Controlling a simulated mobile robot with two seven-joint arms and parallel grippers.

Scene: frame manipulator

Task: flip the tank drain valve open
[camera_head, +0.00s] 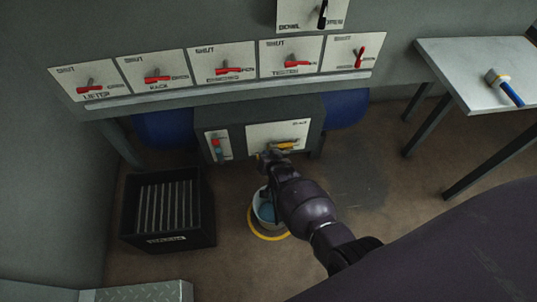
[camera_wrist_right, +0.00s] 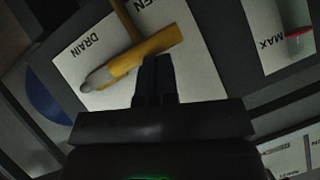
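The yellow drain valve handle (camera_head: 288,146) is on a white plate on the front of the grey tank (camera_head: 231,139). In the right wrist view the handle (camera_wrist_right: 145,60) shows as a bar with a branch, beside the printed words DRAIN and "...EN", partly cut off. My right gripper (camera_head: 271,157) is at the plate in the head view. In the right wrist view its two dark fingers (camera_wrist_right: 156,60) are together, with their tips at the handle's lower edge. I cannot tell whether they touch it. Nothing shows held between them. My left gripper is in neither view.
A bucket (camera_head: 262,210) stands on a yellow floor ring below the tank, partly hidden by my right arm. A black crate (camera_head: 139,222) is to its left. Panels with red levers (camera_head: 228,70) run above the tank. A side table (camera_head: 470,58) with a tool stands right.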

